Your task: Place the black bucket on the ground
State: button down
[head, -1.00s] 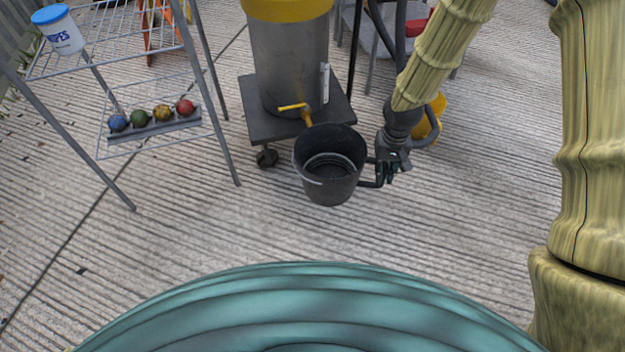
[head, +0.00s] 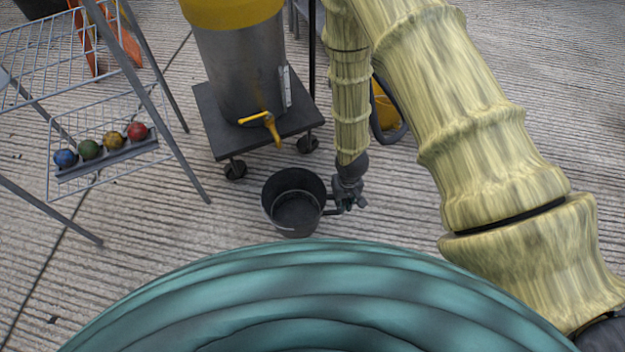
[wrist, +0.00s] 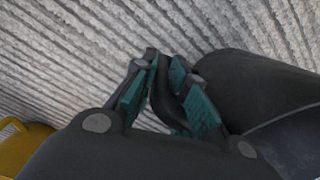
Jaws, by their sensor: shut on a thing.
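The black bucket (head: 294,203) is in the lower middle of the head view, upright, with its open top facing up and a side handle on its right. My gripper (head: 338,204) is at the bucket's right side, shut on that handle. In the wrist view the teal finger pads of my gripper (wrist: 172,95) close around the dark handle, and the bucket's dark wall (wrist: 262,95) fills the right side. The bucket looks low over the grooved ground (head: 190,270); I cannot tell whether its base touches it.
A steel drum with a yellow top (head: 240,75) and a tap stands on a wheeled platform (head: 215,135) behind the bucket. A wire rack (head: 165,105) with several coloured balls is at left. A yellow object (head: 385,108) is behind my arm. Ground left of the bucket is clear.

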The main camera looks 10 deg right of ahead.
jog(key=w+a+f+b, duration=0.1)
jog(key=w+f+b, duration=0.1)
jog(key=w, duration=0.4)
jog(key=w+a+f+b, duration=0.1)
jog(key=w+f+b, duration=0.1)
jog(key=w+b, duration=0.3)
jog(key=shift+w+a+f, duration=0.35)
jog(key=shift+w, duration=0.75)
jog(key=shift+f, duration=0.1)
jog(key=c, duration=1.4)
grip_release()
notch_tip(320, 180, up, 12)
jog(key=p, duration=0.6)
jog(key=shift+d, duration=0.1)
